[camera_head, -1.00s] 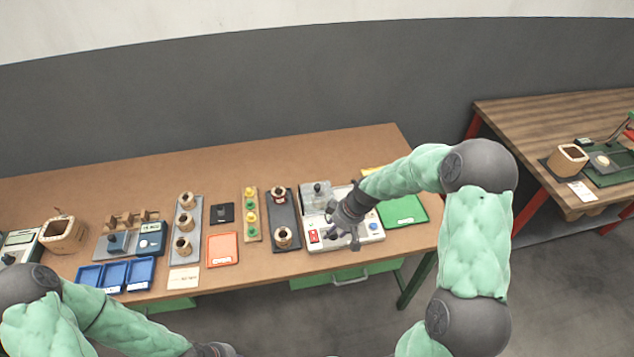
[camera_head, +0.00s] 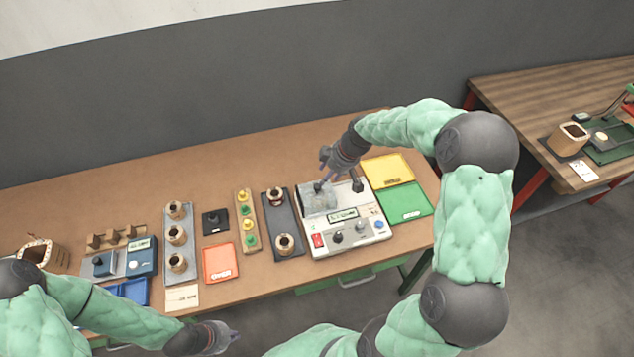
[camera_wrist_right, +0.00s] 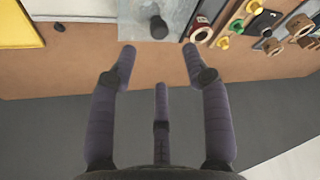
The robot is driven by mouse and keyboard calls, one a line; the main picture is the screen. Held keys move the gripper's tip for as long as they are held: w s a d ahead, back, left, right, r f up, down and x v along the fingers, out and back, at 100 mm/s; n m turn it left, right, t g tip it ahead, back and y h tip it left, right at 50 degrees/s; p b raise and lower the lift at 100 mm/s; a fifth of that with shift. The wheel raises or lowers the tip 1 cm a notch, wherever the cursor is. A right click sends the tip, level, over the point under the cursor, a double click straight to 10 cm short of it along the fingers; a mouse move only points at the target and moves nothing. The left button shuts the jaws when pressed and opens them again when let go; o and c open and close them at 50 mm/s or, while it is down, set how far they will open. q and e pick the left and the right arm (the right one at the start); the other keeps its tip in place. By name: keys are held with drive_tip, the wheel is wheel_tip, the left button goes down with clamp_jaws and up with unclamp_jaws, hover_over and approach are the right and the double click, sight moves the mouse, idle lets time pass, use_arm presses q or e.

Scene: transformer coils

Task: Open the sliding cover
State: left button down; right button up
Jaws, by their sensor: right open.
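The white tester (camera_head: 368,232) stands near the right end of the workbench. Its grey see-through sliding cover (camera_head: 317,203) lies over the back left of its top, with a dark knob (camera_head: 318,187) on it. My right gripper (camera_head: 325,158) is at the back edge of the cover, just behind the knob. In the right wrist view, its fingers (camera_wrist_right: 158,62) are spread and empty, with the cover (camera_wrist_right: 185,12) and knob (camera_wrist_right: 158,27) beyond the tips, apart from them. My left gripper (camera_head: 230,337) is low in front of the bench, its fingers too small to judge.
A yellow tray (camera_head: 388,170) and a green tray (camera_head: 404,203) lie right of the tester. A dark coil tray (camera_head: 281,225) stands close on its left, with more holders further left. Bare bench lies behind the tester.

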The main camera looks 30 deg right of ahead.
sight(318, 186)
drive_tip(key=x, duration=0.8)
drive_tip(key=shift+w+f+b, duration=0.15)
drive_tip(key=shift+f+b, duration=0.2)
drive_tip(key=shift+b, duration=0.05)
clamp_jaws()
